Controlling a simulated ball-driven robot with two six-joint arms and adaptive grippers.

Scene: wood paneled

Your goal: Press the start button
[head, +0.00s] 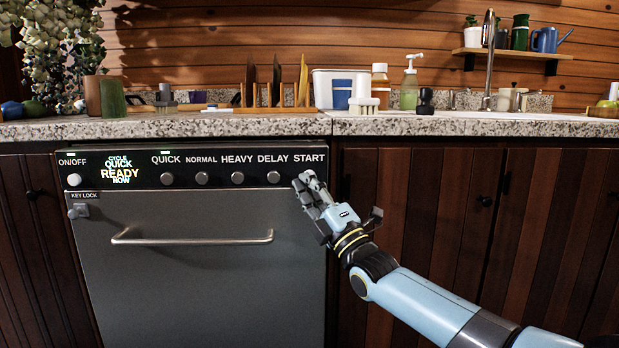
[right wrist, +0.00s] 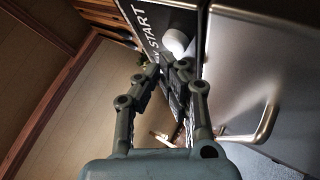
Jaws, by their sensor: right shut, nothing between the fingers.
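The dishwasher (head: 190,290) has a black control strip with the word START at its right end. The round pale start button (right wrist: 176,42) shows in the right wrist view, just beyond my fingertips. In the head view my right gripper (head: 304,186) is shut and empty, its tips just below the START label and largely covering the button. The right gripper also shows in the right wrist view (right wrist: 166,68), with its fingertips together. I cannot tell whether they touch the button. The display (head: 121,166) reads CYCLE QUICK READY NOW. My left gripper is out of view.
Round buttons for DELAY (head: 273,177), HEAVY (head: 237,177), NORMAL and QUICK sit left of START. A bar handle (head: 190,240) sticks out below them. A key lock (head: 78,211) is at the left. The granite counter (head: 250,124) overhangs the strip and holds several items.

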